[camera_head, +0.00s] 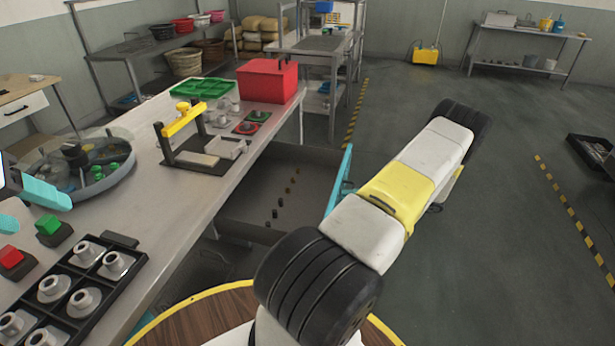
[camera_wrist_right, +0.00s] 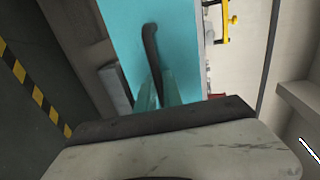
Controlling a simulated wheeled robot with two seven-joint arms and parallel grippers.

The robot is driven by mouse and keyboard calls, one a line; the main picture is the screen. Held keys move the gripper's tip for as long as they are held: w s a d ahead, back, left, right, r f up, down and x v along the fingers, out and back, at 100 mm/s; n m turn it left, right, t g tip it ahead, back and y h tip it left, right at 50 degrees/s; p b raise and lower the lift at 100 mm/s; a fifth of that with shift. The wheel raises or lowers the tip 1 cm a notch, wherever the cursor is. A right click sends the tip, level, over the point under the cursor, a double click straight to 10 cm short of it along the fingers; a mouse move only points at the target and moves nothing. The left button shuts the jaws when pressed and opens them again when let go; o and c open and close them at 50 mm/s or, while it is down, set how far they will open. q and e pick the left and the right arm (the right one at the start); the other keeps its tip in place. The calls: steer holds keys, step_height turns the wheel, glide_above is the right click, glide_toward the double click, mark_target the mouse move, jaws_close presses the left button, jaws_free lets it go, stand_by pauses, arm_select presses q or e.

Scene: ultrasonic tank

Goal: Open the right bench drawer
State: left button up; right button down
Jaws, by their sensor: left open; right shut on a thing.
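The right bench drawer (camera_head: 300,165) is pulled out from under the bench, its grey inside showing with several small dark pieces lying in it. Its teal front (camera_head: 340,182) is partly hidden behind my right arm in the head view. The same teal front (camera_wrist_right: 122,35) fills the upper middle of the right wrist view, with a dark bar handle (camera_wrist_right: 150,45) on it. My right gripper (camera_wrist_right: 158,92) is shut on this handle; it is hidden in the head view. My left gripper (camera_head: 24,207), with teal fingers, is open and empty above the bench's left side.
The grey bench (camera_head: 165,215) carries a black tray (camera_head: 75,290) of white fittings, red and green buttons, a round tank (camera_head: 85,170), a yellow-handled fixture (camera_head: 185,120) and a red box (camera_head: 267,80).

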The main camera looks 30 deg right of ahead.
steer(key=shift+v, duration=0.85)
steer(key=shift+s+f, duration=0.1)
steer(key=shift+f, duration=0.15)
steer(key=c, duration=1.8)
jaws_free()
steer(key=v, duration=0.7)
steer(key=shift+s+d+r, duration=0.1)
steer(key=shift+s+d, duration=0.15)
steer(key=shift+s, duration=0.05)
